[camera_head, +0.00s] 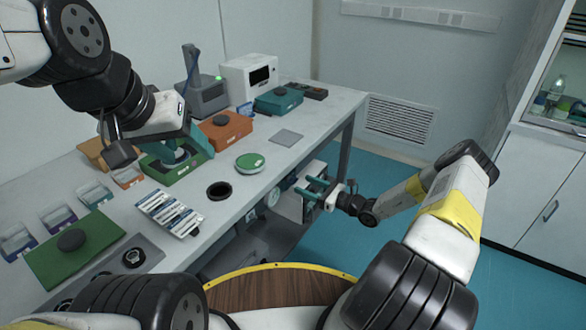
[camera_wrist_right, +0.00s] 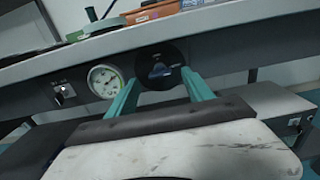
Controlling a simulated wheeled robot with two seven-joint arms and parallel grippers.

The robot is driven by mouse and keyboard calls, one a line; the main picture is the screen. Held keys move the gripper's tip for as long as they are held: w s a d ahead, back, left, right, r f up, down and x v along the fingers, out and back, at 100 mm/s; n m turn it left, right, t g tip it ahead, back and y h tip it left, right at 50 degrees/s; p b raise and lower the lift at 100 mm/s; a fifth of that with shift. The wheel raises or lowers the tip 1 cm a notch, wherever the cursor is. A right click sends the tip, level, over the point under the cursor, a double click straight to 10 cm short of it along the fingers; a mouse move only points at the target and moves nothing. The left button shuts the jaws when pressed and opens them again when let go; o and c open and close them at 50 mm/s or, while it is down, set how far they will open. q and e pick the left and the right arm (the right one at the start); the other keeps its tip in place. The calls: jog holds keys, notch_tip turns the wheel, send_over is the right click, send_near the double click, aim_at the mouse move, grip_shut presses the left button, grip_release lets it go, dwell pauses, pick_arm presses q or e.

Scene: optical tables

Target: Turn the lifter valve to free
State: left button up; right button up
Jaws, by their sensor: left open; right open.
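My right gripper (camera_head: 306,187) is open and empty, facing the panel from the aisle side. It also shows in the right wrist view (camera_wrist_right: 159,77), with the fingertips either side of the dial; I cannot tell whether they touch it. My left gripper (camera_head: 178,150) is open above the bench, over a green tray, partly hidden by its wrist.
A pressure gauge (camera_wrist_right: 104,80) is left of the valve, with a key switch (camera_wrist_right: 65,92) further left. The bench top (camera_head: 315,120) carries several trays, a green-lidded dish (camera_head: 250,163) and instruments. The blue floor (camera_head: 385,170) right of the bench is clear.

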aim_at(296, 181)
jog(key=shift+x, duration=2.15)
grip_shut()
